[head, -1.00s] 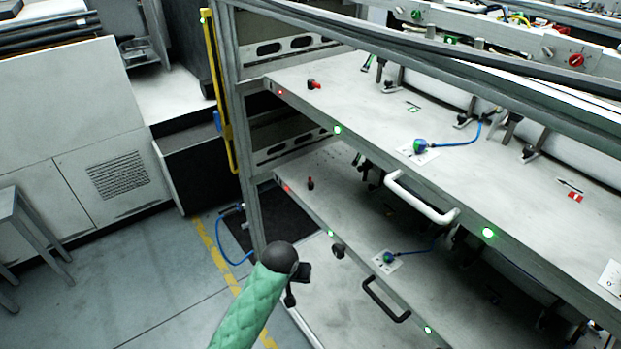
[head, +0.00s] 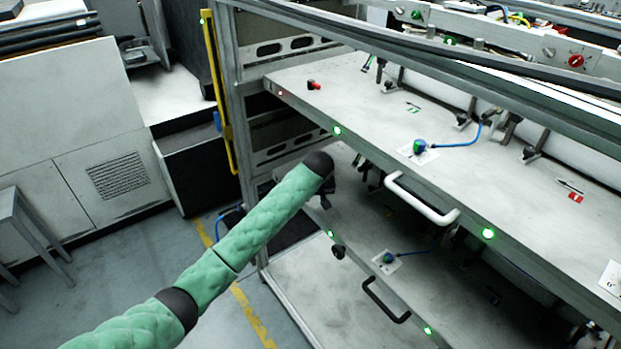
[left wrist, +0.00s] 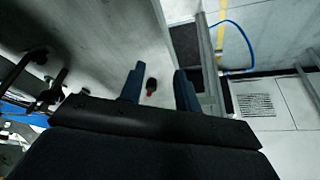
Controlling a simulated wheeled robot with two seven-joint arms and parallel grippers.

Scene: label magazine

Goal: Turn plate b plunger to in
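A small plunger with a dark top and a red lower part (left wrist: 151,88) shows in the left wrist view, between my two blue fingers in the picture. I cannot tell how far beyond the fingertips it is. My left gripper (head: 326,194) is open, with nothing between its fingers, over the left end of the lower plate (head: 352,232). In the head view my arm hides the lower plate's plunger. A red plunger (head: 313,85) stands on the upper plate (head: 345,80) near its left end. No plate letter is readable. My right gripper is not in view.
A steel rack post (head: 239,130) and a yellow bar (head: 215,90) stand left of the plates. A white handle (head: 422,200) juts from the upper plate's front edge, a black handle (head: 385,300) from the lower. Blue-capped fittings (head: 419,146) have hoses.

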